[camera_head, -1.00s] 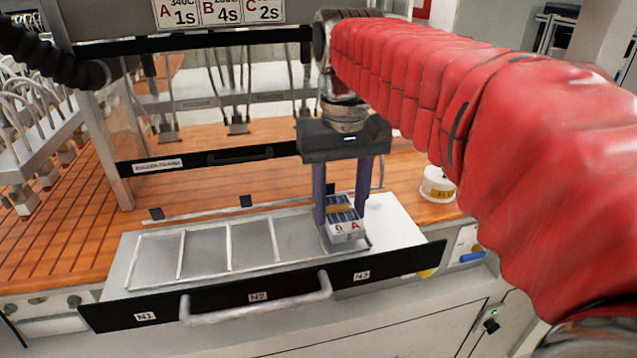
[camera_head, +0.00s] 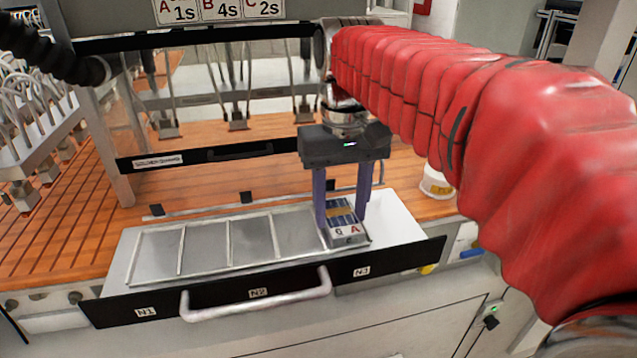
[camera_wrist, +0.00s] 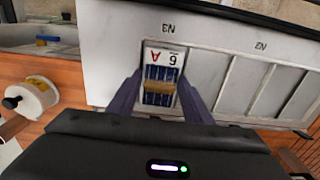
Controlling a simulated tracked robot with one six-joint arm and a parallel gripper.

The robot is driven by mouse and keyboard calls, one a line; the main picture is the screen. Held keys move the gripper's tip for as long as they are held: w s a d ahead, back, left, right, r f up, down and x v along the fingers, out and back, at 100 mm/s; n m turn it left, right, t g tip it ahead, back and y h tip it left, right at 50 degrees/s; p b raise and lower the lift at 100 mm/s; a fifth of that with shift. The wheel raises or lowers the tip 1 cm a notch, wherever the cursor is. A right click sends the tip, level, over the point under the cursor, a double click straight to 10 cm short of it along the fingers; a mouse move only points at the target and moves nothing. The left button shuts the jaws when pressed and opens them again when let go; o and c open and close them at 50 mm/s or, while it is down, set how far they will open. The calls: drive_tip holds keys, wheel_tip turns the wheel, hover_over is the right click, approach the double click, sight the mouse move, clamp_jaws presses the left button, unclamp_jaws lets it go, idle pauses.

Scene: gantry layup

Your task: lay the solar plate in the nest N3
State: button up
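In the wrist view the plate (camera_wrist: 160,75) shows between the fingers, below the N3 label (camera_wrist: 168,28). Whether its underside touches the nest floor cannot be told.
The pulled-out drawer has a black front (camera_head: 225,300) with a pale handle (camera_head: 258,305). The other framed cells are empty. A white tub (camera_head: 437,183) stands on the wooden bench to the right. A black bar (camera_head: 205,155) crosses behind the drawer.

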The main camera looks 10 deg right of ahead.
sight(340, 217)
drive_tip(key=o, duration=0.4)
drive_tip(key=shift+a, duration=0.1)
drive_tip(key=shift+f, duration=0.1)
drive_tip(key=shift+r, duration=3.8)
